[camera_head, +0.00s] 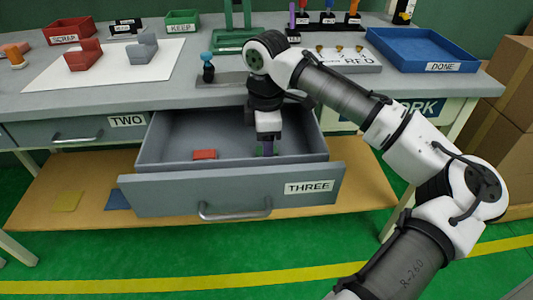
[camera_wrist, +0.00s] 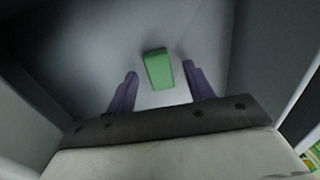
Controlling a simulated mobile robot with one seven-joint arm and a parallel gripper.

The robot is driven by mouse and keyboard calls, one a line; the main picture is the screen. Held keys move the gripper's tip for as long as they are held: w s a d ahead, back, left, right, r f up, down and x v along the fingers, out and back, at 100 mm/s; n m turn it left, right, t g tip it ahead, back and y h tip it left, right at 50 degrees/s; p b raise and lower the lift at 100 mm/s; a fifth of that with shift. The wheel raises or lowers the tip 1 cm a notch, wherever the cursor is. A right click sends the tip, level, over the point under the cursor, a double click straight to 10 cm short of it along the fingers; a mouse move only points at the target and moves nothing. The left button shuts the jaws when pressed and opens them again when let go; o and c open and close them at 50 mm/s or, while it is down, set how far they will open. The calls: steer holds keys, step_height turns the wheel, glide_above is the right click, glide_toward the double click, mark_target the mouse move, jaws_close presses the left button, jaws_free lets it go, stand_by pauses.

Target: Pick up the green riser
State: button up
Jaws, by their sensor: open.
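The green riser (camera_wrist: 158,69) is a small green block on the floor of the open drawer labelled THREE (camera_head: 230,187). In the wrist view it lies just past and between the two purple fingertips of my gripper (camera_wrist: 160,78), with gaps on both sides. My gripper is open and empty. In the head view my gripper (camera_head: 266,150) reaches down into the right part of the drawer. Only a trace of green shows near the fingertips there; the arm hides most of the riser.
A red block (camera_head: 205,154) lies in the drawer to the left of my gripper. The drawer walls stand close around my gripper. The grey worktop (camera_head: 120,100) above holds labelled trays, including the blue DONE tray (camera_head: 422,48). A closed drawer TWO (camera_head: 75,134) is at left.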

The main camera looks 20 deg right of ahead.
steer(key=shift+f, duration=0.35)
steer(key=c, duration=1)
steer(key=shift+r, duration=0.1)
steer(key=shift+c, duration=0.2)
